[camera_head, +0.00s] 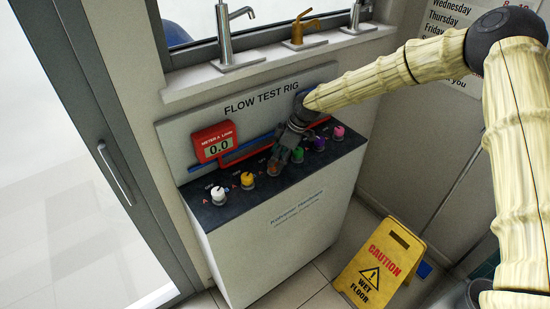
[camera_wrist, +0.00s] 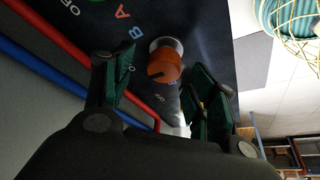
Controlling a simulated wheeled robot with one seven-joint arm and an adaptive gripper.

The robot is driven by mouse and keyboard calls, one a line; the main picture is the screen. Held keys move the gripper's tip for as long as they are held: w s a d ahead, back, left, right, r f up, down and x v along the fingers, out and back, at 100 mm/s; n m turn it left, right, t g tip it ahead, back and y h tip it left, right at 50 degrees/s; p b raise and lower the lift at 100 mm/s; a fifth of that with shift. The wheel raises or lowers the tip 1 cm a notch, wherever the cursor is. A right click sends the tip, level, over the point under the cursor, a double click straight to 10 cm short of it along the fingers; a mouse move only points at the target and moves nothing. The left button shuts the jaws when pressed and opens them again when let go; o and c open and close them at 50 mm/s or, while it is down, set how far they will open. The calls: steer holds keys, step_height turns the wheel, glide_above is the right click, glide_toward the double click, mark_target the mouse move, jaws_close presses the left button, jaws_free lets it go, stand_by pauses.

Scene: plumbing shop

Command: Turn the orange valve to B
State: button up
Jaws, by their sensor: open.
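The orange valve (camera_wrist: 165,68) is a round knob on a pale collar on the dark panel. In the wrist view it shows between my two green-padded fingers, with visible gaps on both sides. A dark mark on it faces the lower left. A blue B (camera_wrist: 138,33) and a red A (camera_wrist: 122,12) are printed up and left of it, and a small OFF is below it. My gripper (camera_wrist: 162,60) is open and holds nothing. In the head view my gripper (camera_head: 277,165) is over the middle of the knob row and mostly hides the orange valve.
White (camera_head: 218,195), yellow (camera_head: 247,181), green (camera_head: 298,155), purple (camera_head: 318,143) and pink (camera_head: 338,131) knobs share the panel. Red and blue pipes run behind. A red meter (camera_head: 213,142) reads 0.0. A yellow caution sign (camera_head: 380,265) stands on the floor at right.

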steer(key=shift+w+a+f, duration=0.1)
steer(key=shift+a+f, duration=0.15)
steer(key=shift+f, duration=0.35)
steer(key=shift+s+a+p, duration=0.2)
steer(key=shift+s+p, duration=0.2)
steer(key=shift+s, duration=0.1)
steer(key=shift+w+f, duration=0.35)
steer(key=shift+f, duration=0.2)
steer(key=shift+s+r, duration=0.25)
steer(key=c, duration=0.7)
steer(key=shift+f, duration=0.1)
steer(key=c, duration=0.3)
